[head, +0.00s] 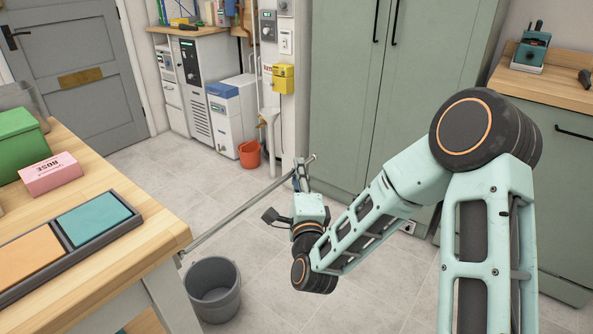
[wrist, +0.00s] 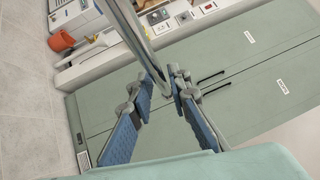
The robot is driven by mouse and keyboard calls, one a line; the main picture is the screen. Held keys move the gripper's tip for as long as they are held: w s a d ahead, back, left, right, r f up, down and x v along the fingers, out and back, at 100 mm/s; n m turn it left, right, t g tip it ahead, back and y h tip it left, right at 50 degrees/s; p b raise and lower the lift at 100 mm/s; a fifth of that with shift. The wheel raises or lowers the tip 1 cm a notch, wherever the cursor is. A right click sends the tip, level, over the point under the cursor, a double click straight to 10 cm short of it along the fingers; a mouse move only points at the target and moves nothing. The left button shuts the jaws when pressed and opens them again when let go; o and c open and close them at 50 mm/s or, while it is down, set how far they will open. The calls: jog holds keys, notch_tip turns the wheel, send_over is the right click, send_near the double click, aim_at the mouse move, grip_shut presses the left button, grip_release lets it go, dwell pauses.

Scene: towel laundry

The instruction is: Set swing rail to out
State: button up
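The swing rail (head: 232,216) is a thin grey metal bar. In the head view it runs from the wooden bench's corner out over the floor, up and right to a short crosspiece near the green cabinet. My gripper (head: 301,177) is at its far end. In the wrist view the rail (wrist: 143,42) comes down from the top and its end lies between the blue fingers. The exact contact is too small to see.
A grey bucket (head: 213,291) stands on the floor under the rail, beside the wooden bench (head: 152,239). A tall green cabinet (head: 345,95) stands behind my gripper. An orange bucket (head: 249,154) is farther back. Tiled floor is clear left of the rail.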

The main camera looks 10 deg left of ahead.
jog(key=shift+o, duration=0.8)
jog(key=shift+a, duration=0.1)
jog(key=r+v, duration=0.1)
jog(key=v, duration=0.6)
jog(key=shift+s+f, duration=0.2)
jog(key=shift+f, duration=0.3)
